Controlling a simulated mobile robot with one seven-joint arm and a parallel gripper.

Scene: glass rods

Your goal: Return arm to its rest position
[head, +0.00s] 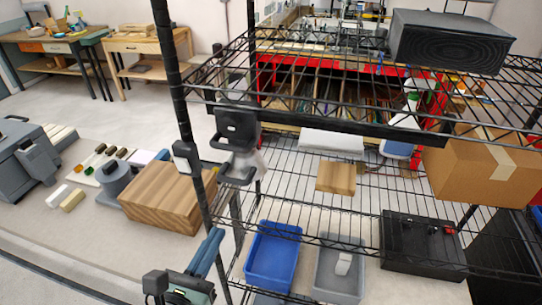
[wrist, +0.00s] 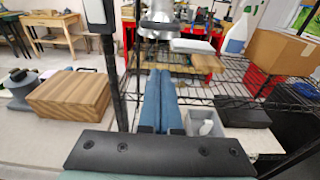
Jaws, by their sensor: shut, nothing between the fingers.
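My gripper (head: 216,233) is at the lower left of centre in the head view, its two blue fingers pointing up and away, beside the front of the black wire shelf. In the wrist view the blue fingers (wrist: 160,72) lie side by side with no gap. They hold nothing. The dark gripper body fills the bottom of the wrist view. Most of the arm behind the gripper is out of the head view.
The wire shelf (head: 310,207) bears a wooden block (head: 336,178), a cardboard box (head: 485,165) and a black case (head: 420,245). A blue bin (head: 271,257) and a grey bin (head: 338,270) stand low, near my gripper. A larger wood block (head: 160,195) is left of the shelf post.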

